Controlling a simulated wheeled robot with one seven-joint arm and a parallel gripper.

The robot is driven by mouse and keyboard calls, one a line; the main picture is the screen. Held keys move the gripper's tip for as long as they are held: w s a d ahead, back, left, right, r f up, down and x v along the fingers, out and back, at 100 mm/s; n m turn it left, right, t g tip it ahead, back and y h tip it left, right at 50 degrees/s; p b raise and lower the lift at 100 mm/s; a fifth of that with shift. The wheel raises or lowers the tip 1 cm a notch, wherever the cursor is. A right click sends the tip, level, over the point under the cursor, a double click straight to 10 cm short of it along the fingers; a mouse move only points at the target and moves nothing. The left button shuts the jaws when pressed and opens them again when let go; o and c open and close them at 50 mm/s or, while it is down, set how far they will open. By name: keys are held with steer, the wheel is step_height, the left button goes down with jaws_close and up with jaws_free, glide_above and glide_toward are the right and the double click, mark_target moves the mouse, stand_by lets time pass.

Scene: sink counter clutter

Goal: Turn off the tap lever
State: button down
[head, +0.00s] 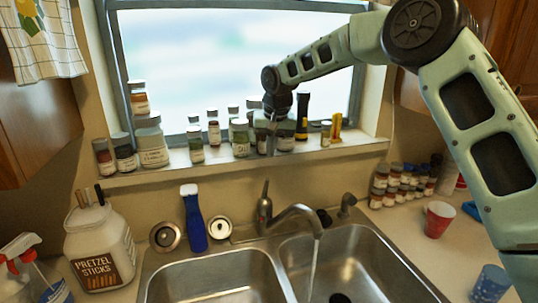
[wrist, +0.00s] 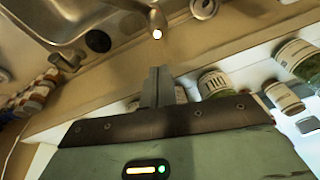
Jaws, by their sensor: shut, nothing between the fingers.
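The metal tap (head: 300,213) stands behind the sink, its spout turned over the right basin with water running from it. Its lever (head: 264,195) points upward on the tap body at the left. In the wrist view the lever (wrist: 155,18) shows at the top, its pale tip facing the camera. My gripper (head: 270,150) is shut and empty, above and behind the lever, in front of the window sill. Its fingers (wrist: 158,75) point towards the lever tip in the wrist view, with a gap between them.
Jars and bottles (head: 240,137) crowd the window sill (head: 200,165) around my gripper. Spice jars (head: 400,185) and a red cup (head: 437,220) are right. The space above the basins is clear.

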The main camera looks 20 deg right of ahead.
steer(key=p, duration=0.4)
glide_above(266, 187)
steer(key=w+d, duration=0.1)
steer(key=x, duration=0.3)
steer(key=s+x, duration=0.1)
steer(key=x, duration=0.4)
steer(key=shift+s+d+f, duration=0.2)
steer(key=shift+f, duration=0.25)
steer(key=shift+s+f+b, duration=0.2)
steer(key=shift+f+b, duration=0.05)
steer(key=shift+b, duration=0.8)
steer(key=t+b, duration=0.1)
steer(key=b, duration=0.1)
steer(key=shift+s+f+b, duration=0.25)
steer(key=shift+s+b, duration=0.15)
steer(key=s+b, duration=0.2)
steer(key=shift+b, duration=0.3)
steer(key=shift+s, duration=0.15)
